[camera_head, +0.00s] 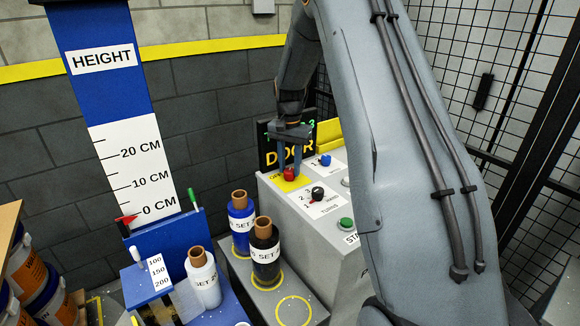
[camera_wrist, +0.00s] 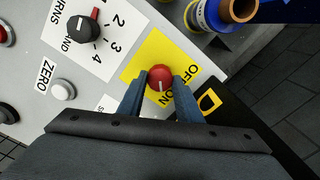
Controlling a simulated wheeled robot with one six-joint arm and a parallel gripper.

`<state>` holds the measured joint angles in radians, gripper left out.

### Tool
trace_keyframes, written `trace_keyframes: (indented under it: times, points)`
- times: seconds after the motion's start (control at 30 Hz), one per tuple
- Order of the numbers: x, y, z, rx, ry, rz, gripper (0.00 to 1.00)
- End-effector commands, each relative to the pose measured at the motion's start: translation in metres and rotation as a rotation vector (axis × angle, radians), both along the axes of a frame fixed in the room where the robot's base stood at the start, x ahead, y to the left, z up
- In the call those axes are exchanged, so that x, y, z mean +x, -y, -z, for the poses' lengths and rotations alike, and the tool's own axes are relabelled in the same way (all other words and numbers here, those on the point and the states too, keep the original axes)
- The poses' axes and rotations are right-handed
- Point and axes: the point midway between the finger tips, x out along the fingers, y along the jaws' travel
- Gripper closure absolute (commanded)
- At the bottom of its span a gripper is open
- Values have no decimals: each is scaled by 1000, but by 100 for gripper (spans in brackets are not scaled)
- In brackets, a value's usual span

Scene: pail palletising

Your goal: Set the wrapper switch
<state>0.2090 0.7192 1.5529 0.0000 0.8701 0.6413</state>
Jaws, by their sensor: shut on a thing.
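A round red knob (camera_head: 289,174) sits on a yellow plate (camera_head: 298,182) on top of the grey control panel (camera_head: 308,206). In the wrist view the red knob (camera_wrist: 160,78) has a white mark, and its plate reads OFF and ON. My gripper (camera_head: 289,166) points down over it, its two blue-grey fingers (camera_wrist: 158,92) on either side of the knob and shut on it. I cannot tell which word the mark points at. A black knob (camera_wrist: 82,27) with a red pointer and numbered scale is beside the plate.
A blue knob (camera_head: 325,160) and a green button (camera_head: 346,223) are on the same panel. A dark DOOR display (camera_head: 287,150) stands behind it. Film rolls (camera_head: 241,222) stand at the left front. A wire fence (camera_head: 487,90) is at the right.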

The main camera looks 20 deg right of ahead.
Motion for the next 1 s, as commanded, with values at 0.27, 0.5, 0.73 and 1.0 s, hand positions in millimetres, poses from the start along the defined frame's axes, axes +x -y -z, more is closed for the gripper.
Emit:
trace_keyframes:
  times: [0.27,0.5,0.73,1.0]
  points:
    - [1,0,-2,-1,5,21,91]
    - [2,0,-2,0,4,21,91]
    - [1,0,-1,0,3,20,50]
    - [1,0,-5,-1,3,19,50]
